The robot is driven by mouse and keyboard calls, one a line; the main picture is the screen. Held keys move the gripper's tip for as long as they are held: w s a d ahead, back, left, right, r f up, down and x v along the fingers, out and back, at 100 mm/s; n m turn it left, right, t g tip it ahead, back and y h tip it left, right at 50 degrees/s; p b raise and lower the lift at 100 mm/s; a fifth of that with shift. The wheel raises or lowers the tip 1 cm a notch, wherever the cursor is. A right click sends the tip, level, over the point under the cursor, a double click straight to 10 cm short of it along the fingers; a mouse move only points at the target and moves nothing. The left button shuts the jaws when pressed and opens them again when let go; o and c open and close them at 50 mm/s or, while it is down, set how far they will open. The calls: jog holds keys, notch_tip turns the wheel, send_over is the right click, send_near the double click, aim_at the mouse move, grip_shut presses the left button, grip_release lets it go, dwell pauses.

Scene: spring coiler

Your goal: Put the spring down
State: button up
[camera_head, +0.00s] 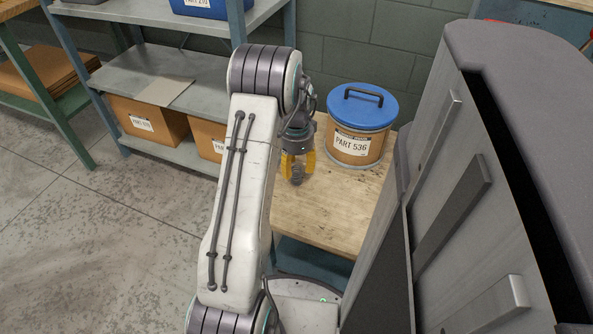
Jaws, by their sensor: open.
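My gripper (297,164), with yellow fingers, points down over the left part of a wooden-topped table (330,212). The fingers are open, one on each side of a small dark grey coiled piece that looks like the spring (297,179). The spring appears upright at the tabletop, between and just below the fingers. Its upper part is hidden by the gripper, and I cannot tell whether a finger still touches it.
A cardboard drum (357,145) with a blue lid, labelled PART 536, stands at the back of the table, right of my gripper. A large grey machine (480,200) borders the table on the right. Metal shelving (150,80) with boxes stands behind left. The tabletop's front is clear.

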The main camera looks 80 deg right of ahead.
aim_at(296, 169)
notch_tip(296, 169, up, 8)
jog(key=p, duration=0.5)
